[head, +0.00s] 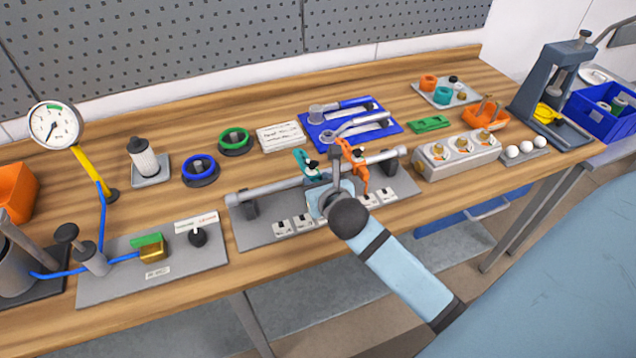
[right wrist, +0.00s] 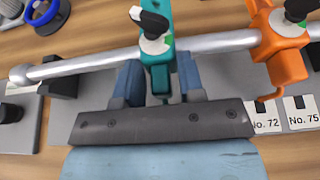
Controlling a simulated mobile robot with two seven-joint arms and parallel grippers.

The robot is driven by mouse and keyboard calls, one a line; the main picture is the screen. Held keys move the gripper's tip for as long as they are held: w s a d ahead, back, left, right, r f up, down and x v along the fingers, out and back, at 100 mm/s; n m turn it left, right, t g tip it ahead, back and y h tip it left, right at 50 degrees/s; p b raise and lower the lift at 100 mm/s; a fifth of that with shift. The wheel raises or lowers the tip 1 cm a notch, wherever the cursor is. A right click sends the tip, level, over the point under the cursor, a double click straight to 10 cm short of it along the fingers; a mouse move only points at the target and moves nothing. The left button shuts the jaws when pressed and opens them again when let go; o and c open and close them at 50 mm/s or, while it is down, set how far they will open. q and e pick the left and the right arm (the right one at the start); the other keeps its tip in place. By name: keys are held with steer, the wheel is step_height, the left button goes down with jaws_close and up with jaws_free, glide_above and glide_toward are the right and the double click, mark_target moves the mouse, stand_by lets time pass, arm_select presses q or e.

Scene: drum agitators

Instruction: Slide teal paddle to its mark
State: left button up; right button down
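The teal paddle (head: 306,165) hangs on a horizontal steel rod (head: 270,190) and has a black knob on top. In the right wrist view the teal paddle (right wrist: 159,72) is between the two blue fingers of my right gripper (right wrist: 158,80), with a small gap showing at the right finger. The orange paddle (head: 355,162) is on the same rod just to the right. My right gripper (head: 318,187) is in front of the rod, its fingertips partly hidden in the head view. White number tags (head: 303,222) line the base plate. My left gripper is not in view.
The orange paddle (right wrist: 278,45) stands close on the right. The rod end and its black support (right wrist: 60,80) are on the left, with free rod between. Behind the rod are a blue tool tray (head: 380,131) and a green ring (head: 234,140).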

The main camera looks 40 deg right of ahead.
mark_target(272, 191)
steer(key=shift+a+r+p, duration=0.15)
steer(key=shift+a+p, duration=0.15)
steer(key=a+p, duration=0.2)
steer(key=a, duration=0.1)
steer(key=w+a+p, duration=0.1)
steer(key=a+p, duration=0.1)
steer(key=a, duration=0.1)
steer(key=w+a+p, duration=0.1)
steer(key=a+p, duration=0.1)
steer(key=a, duration=0.1)
steer(key=shift+w, duration=0.1)
steer(key=shift+a, duration=0.1)
steer(key=c, duration=1)
jaws_free()
steer(key=shift+c, duration=0.2)
